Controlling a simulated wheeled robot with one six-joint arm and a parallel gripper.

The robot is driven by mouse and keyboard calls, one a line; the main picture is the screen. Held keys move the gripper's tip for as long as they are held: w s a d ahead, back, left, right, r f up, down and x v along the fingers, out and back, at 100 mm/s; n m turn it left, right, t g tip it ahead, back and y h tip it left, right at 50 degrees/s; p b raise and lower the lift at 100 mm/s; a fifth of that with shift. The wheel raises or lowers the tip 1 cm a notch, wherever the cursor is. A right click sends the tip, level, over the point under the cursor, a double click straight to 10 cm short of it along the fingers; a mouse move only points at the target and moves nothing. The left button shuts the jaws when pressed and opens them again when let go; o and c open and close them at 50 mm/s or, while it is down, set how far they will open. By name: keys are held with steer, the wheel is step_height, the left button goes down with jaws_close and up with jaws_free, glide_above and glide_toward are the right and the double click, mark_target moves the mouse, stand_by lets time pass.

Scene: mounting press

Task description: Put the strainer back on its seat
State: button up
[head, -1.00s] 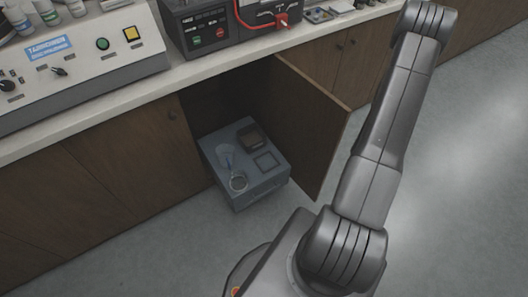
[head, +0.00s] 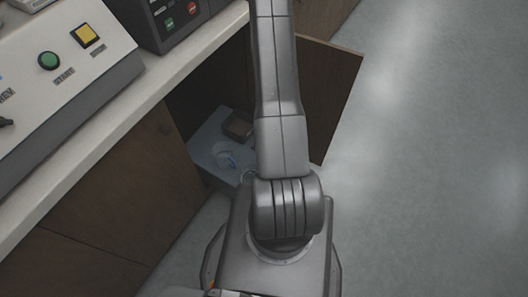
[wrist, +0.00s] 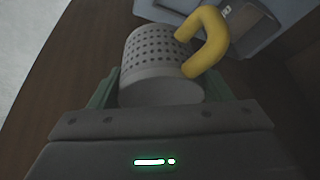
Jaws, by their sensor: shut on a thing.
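The strainer (wrist: 152,55) is a light grey perforated cup with a plain lower band and a thick yellow curved handle (wrist: 212,42) on its right. My gripper (wrist: 160,90) is shut on it, with a greenish finger on each side of the lower band. A blue-grey unit (head: 205,138) stands low in the open cabinet in the head view. Its top bears a round clear part (head: 226,160) and a dark block (head: 238,125). Its right side is hidden behind my arm. Part of it shows beyond the strainer in the wrist view (wrist: 160,10). I cannot make out the seat.
The open cabinet door (head: 335,85) stands out to the right of the opening. The worktop (head: 120,112) runs above, with a control panel (head: 65,75) and a dark device (head: 170,22). Clear grey floor (head: 430,170) lies to the right.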

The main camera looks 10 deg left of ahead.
steer(key=shift+n+y, duration=0.4)
steer(key=shift+n, duration=0.3)
steer(key=shift+w+a+f+b, duration=0.3)
steer(key=shift+a+f+b, duration=0.75)
steer(key=shift+f+b, duration=2.05)
steer(key=shift+w+a+f+b, duration=0.35)
steer(key=shift+a+f+b, duration=0.7)
steer(key=shift+f+b, duration=2.1)
steer(key=shift+w+a+f+b, duration=0.3)
steer(key=shift+a+f+b, duration=0.75)
steer(key=shift+f+b, duration=2.05)
steer(key=shift+f+p, duration=0.35)
steer(key=shift+f, duration=0.15)
steer(key=shift+f, duration=0.15)
steer(key=o, duration=1.1)
steer(key=shift+r, duration=0.35)
steer(key=p+v, duration=0.4)
steer(key=v, duration=0.8)
